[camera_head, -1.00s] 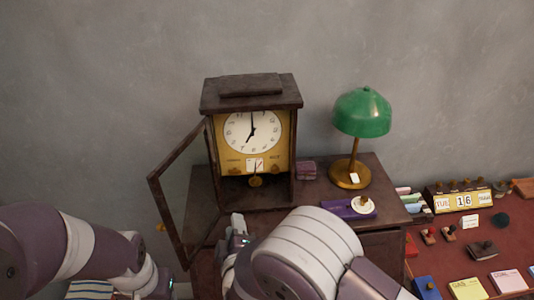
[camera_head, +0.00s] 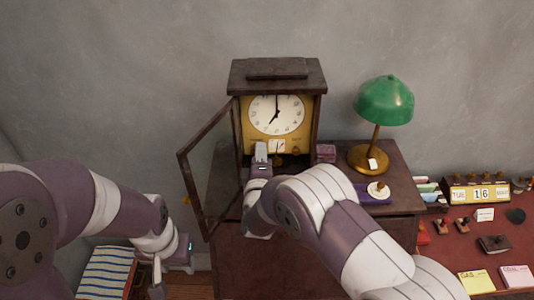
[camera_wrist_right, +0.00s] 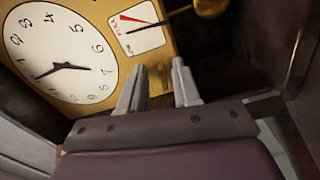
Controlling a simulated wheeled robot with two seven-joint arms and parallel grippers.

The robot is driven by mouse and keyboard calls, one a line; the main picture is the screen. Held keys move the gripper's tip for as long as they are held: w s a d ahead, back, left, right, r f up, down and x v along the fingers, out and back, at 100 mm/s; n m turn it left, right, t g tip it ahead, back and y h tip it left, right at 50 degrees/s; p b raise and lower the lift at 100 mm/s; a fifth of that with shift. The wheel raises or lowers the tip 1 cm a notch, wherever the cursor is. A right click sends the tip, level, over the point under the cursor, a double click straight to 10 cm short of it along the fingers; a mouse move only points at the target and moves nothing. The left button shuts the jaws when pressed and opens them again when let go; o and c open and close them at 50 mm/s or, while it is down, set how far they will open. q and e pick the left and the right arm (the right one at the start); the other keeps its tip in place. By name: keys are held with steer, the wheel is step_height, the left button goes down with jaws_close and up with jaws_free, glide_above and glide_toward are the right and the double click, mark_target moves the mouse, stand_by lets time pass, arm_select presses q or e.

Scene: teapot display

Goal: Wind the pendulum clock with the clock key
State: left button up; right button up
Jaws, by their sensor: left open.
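The pendulum clock (camera_head: 276,72) stands on a dark cabinet, its glass door (camera_head: 212,185) swung open to the left. Its white dial (camera_head: 277,114) also shows tilted in the right wrist view (camera_wrist_right: 60,50). Below the dial is a small gauge with a red mark (camera_wrist_right: 137,25), beside the brass pendulum (camera_wrist_right: 205,8). My right gripper (camera_head: 261,150) is at the clock's open front; its fingers (camera_wrist_right: 160,72) are apart before the yellow plate, close to its lower edge. I cannot make out the clock key. My left gripper (camera_head: 174,262) is low at the left, open, away from the clock.
A green lamp (camera_head: 385,101) stands right of the clock, with a purple item (camera_head: 375,192) in front of it. A red desk (camera_head: 450,255) with stamps, cards and a date block (camera_head: 480,193) lies at the right. A striped item (camera_head: 106,270) is at lower left.

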steer(key=shift+w+f, duration=0.1)
steer(key=shift+w, duration=0.05)
jaws_close()
steer(key=shift+a+m+b, duration=0.15)
steer(key=shift+m+b, duration=4.35)
steer(key=shift+m, duration=0.5)
steer(key=shift+a+m+b, duration=0.15)
steer(key=shift+m+b, duration=4.3)
steer(key=shift+m, duration=0.55)
